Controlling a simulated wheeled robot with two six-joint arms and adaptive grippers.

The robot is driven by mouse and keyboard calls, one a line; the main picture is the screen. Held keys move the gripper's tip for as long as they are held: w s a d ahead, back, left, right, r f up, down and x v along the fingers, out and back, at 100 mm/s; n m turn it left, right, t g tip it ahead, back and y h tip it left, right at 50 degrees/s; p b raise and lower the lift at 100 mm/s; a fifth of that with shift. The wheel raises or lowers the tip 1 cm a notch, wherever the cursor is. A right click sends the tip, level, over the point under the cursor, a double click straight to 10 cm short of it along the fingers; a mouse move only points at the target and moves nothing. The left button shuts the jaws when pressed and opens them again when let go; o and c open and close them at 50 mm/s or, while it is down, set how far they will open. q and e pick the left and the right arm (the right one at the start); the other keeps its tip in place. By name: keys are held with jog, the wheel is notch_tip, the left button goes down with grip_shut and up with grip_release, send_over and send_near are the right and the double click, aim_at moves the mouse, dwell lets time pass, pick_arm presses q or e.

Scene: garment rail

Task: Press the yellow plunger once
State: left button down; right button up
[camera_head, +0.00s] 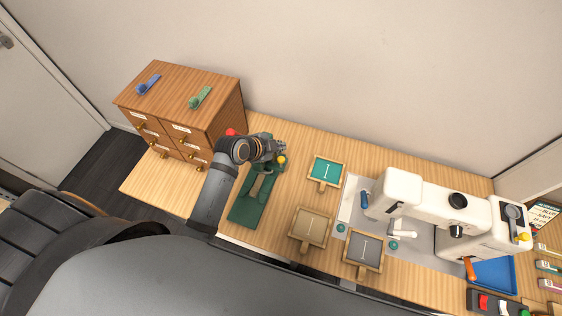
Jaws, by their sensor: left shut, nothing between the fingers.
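A small yellow knob, apparently the plunger (281,160), shows right by my left gripper's fingers, above a dark green fixture on a green mat (247,210). My left gripper (274,150) is shut and empty, reaching in over the table from the left arm. Its fingertips are beside or just above the knob; whether they touch cannot be told. The gripper and wrist hide part of the green fixture. My right gripper is not in view.
A wooden drawer cabinet (190,92) stands left of my arm, with a red knob (231,132) by its side. Several small framed trays (311,228) lie right of the mat. A white sewing machine (430,203) with another yellow knob (523,237) stands at the right.

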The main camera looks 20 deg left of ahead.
aim_at(280, 161)
pick_arm(q)
notch_tip(280, 161, down, 4)
jog(key=shift+w+f+b, duration=0.1)
jog(key=shift+b, duration=1.1)
jog(key=shift+f, duration=0.3)
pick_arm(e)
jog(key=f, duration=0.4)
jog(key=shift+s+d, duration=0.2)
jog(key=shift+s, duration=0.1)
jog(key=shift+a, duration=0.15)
pick_arm(q)
jog(key=shift+f, duration=0.1)
jog(key=shift+f, duration=0.25)
